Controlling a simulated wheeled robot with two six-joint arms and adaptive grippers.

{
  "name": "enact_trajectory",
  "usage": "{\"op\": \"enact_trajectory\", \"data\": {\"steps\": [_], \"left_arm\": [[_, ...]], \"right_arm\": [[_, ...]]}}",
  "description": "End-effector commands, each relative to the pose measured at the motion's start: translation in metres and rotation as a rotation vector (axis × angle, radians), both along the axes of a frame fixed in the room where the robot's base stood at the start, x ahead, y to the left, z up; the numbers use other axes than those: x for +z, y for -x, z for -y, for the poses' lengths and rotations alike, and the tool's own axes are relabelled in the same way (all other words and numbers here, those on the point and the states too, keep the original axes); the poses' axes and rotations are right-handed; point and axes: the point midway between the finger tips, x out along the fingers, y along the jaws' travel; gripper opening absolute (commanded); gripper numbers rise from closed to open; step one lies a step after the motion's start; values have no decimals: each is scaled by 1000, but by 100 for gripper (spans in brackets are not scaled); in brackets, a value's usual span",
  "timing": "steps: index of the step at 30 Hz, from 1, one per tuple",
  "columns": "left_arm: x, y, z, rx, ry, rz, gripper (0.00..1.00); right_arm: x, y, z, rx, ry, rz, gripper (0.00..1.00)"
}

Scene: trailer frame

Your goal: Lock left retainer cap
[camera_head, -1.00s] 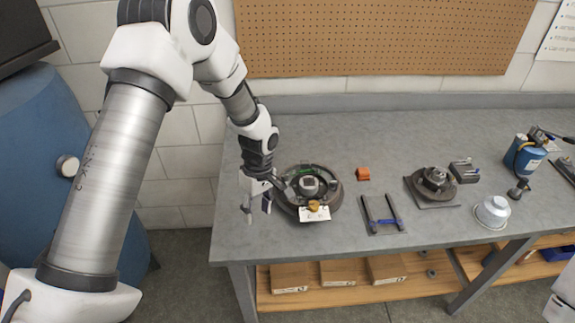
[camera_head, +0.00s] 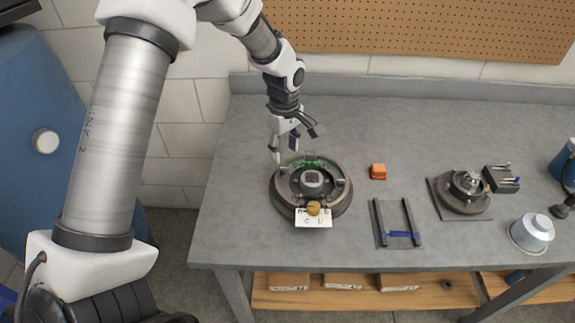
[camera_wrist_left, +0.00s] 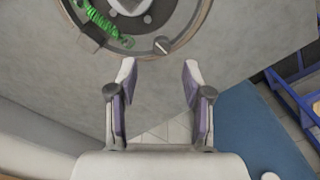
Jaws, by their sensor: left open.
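A round dark brake-like assembly (camera_head: 340,205) lies on the bench, with a green spring (camera_head: 303,162) at its back. Its rim and the green spring (camera_wrist_left: 102,22) also show at the top of the left wrist view. A small pale metal piece (camera_wrist_left: 162,45) sits at the rim there; I cannot tell if it is the left retainer cap. My left gripper (camera_head: 294,147) is open and empty, above the back left of the assembly. In the left wrist view its spread fingers (camera_wrist_left: 158,72) point toward the rim, just short of the metal piece. My right gripper is not in view.
A yellowish knob (camera_head: 313,208) and white tag (camera_head: 313,219) are at the assembly's front. The back of the bench is clear.

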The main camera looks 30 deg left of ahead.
Motion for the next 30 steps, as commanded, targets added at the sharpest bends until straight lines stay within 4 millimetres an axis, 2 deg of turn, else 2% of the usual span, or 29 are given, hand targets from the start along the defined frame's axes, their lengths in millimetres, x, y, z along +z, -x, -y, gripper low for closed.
{"op": "enact_trajectory", "data": {"steps": [6,9,12,18,22,23,30], "left_arm": [[-41,2,0,0,0,-5,50],[-54,1,0,0,0,-3,50],[-61,1,0,0,0,-3,50],[-62,1,0,0,1,-1,50],[-62,1,0,0,1,-1,4],[-62,1,0,0,1,-1,0],[-62,1,0,-3,1,-2,0]], "right_arm": [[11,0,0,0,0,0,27],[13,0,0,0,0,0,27],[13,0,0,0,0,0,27],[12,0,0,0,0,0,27],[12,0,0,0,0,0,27],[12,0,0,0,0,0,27],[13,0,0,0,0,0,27]]}}
